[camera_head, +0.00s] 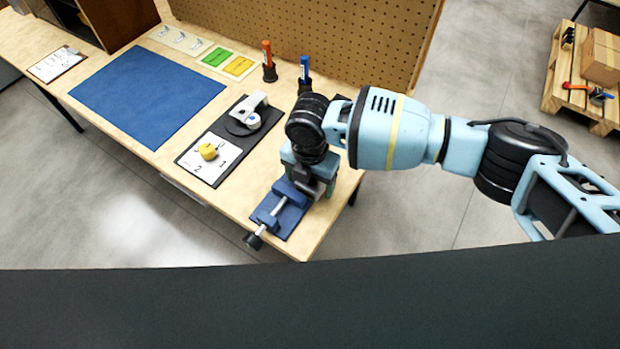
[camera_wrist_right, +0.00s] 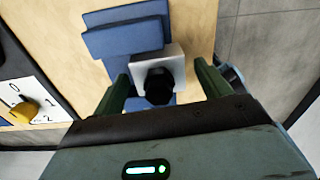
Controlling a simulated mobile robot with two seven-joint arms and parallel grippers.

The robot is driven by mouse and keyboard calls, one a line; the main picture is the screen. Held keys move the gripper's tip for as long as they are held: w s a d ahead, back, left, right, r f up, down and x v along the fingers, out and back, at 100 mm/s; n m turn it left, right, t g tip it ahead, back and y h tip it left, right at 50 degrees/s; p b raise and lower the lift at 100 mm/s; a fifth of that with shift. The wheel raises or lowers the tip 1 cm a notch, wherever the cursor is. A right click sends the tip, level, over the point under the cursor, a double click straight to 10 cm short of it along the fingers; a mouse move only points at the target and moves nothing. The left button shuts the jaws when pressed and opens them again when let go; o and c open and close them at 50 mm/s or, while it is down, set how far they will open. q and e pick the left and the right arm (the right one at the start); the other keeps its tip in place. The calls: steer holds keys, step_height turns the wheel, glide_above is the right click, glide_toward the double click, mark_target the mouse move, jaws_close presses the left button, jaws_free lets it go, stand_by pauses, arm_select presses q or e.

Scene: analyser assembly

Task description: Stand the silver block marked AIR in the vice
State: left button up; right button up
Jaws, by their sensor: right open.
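The blue vice (camera_head: 268,213) stands at the near right corner of the bench, with its screw handle toward the front edge. My right gripper (camera_head: 308,185) points down over the far part of the vice and hides that part. In the right wrist view my right gripper (camera_wrist_right: 162,72) is open, with one green finger on each side of a silver block (camera_wrist_right: 175,62) that has a black round part on it. The block sits at the blue vice (camera_wrist_right: 125,38); how deep it is seated I cannot tell. No AIR marking is readable. My left gripper is not in view.
A dark panel (camera_head: 228,125) with a yellow knob (camera_head: 208,151) and a white lever part lies left of the vice. Orange and blue tools (camera_head: 305,70) stand in holders by the pegboard (camera_head: 330,30). A blue mat (camera_head: 148,90) lies clear.

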step_height(320, 180, up, 12)
stand_by(0.4)
